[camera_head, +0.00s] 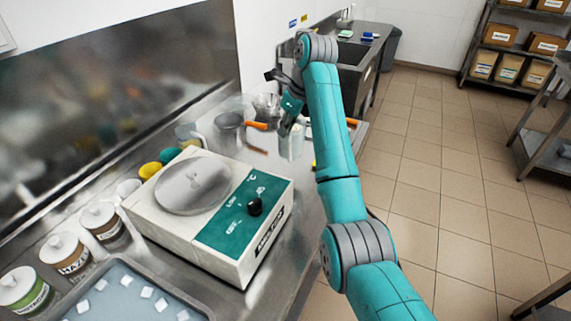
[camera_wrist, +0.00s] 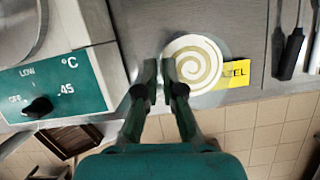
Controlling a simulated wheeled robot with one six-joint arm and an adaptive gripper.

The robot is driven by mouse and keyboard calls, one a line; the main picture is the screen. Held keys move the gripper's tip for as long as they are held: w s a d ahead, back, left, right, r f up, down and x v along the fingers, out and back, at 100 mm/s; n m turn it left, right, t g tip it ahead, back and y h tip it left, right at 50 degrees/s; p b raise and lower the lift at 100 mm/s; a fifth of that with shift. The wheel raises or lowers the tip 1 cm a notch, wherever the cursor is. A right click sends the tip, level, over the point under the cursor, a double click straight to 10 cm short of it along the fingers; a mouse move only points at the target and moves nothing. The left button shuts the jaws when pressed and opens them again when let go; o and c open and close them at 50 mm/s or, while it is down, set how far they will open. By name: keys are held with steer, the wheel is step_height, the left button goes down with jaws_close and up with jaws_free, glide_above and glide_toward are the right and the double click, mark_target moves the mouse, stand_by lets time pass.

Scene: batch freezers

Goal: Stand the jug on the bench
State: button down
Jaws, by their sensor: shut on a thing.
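The jug (camera_head: 291,143) is clear-walled and looks upright below my gripper (camera_head: 287,124) in the head view. In the wrist view I look down into the jug (camera_wrist: 197,60), which holds a pale cream with a brown swirl. My gripper (camera_wrist: 160,70) is shut at the jug's left side in that view, with the fingertips close together. The part between the fingers is hidden. The steel bench (camera_head: 225,275) runs beneath. I cannot tell whether the jug's base touches it.
A white machine with a teal panel (camera_head: 240,215) stands in front of the jug on the bench. A yellow label card (camera_wrist: 237,74) lies beside the jug. Bowls (camera_head: 266,106), an orange-handled tool (camera_head: 256,126) and dark-handled tools (camera_wrist: 290,53) are close by.

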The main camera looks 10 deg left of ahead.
mark_target(285, 158)
step_height(285, 158, down, 9)
steer(key=shift+r, duration=0.1)
stand_by(0.4)
steer(key=c, duration=1.8)
jaws_free()
steer(key=shift+f, duration=0.25)
steer(key=o, duration=0.5)
steer(key=shift+r, duration=0.1)
